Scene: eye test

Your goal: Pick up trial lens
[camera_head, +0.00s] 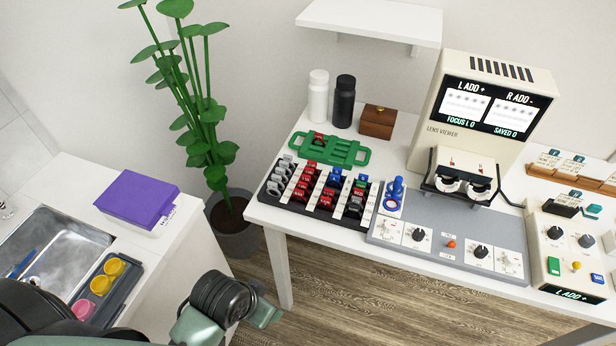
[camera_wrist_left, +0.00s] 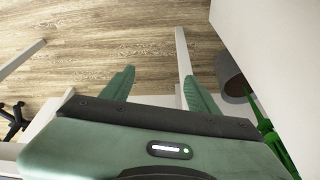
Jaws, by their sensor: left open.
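Small trial lenses in grey, red (camera_head: 304,189), blue (camera_head: 334,178), black and green stand in rows in a black tray (camera_head: 371,202) on the white table. One red lens (camera_head: 318,138) sits on a green tray with handles (camera_head: 350,153) behind it. The lenses are too small to read. My left gripper (camera_head: 262,314) is low in front of the table, well apart from the lenses. In the left wrist view its two green fingers (camera_wrist_left: 156,78) are spread over the floor with nothing between them. My right gripper does not show.
A lens viewer (camera_head: 437,113) with a lit screen stands behind a grey control panel (camera_head: 400,228). White and black bottles (camera_head: 344,101) and a wooden box (camera_head: 378,122) are at the back. A potted plant (camera_head: 237,222) stands between this table and the left counter with a purple box (camera_head: 137,197).

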